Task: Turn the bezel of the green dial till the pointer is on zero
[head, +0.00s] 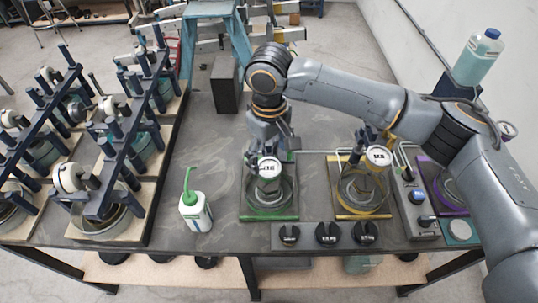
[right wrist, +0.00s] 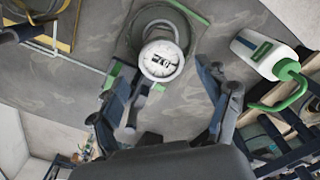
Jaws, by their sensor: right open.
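The green dial (head: 269,167) has a round white face and stands on the green-edged base (head: 268,218), under my right gripper (head: 270,141). Its face also shows in the right wrist view (right wrist: 162,60), with dark marks; I cannot read where the pointer is. My right gripper is open there (right wrist: 160,82), its two fingers spread wide, one on each side below the dial. The fingers look apart from the bezel and nothing is between them. My left gripper is not in view.
A white bottle with a green spout (head: 195,211) stands left of the green base. A second dial (head: 379,156) on a yellow-edged base stands to the right. Dark blue frames (head: 130,150) fill the left. Several black knobs (head: 327,233) line the front.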

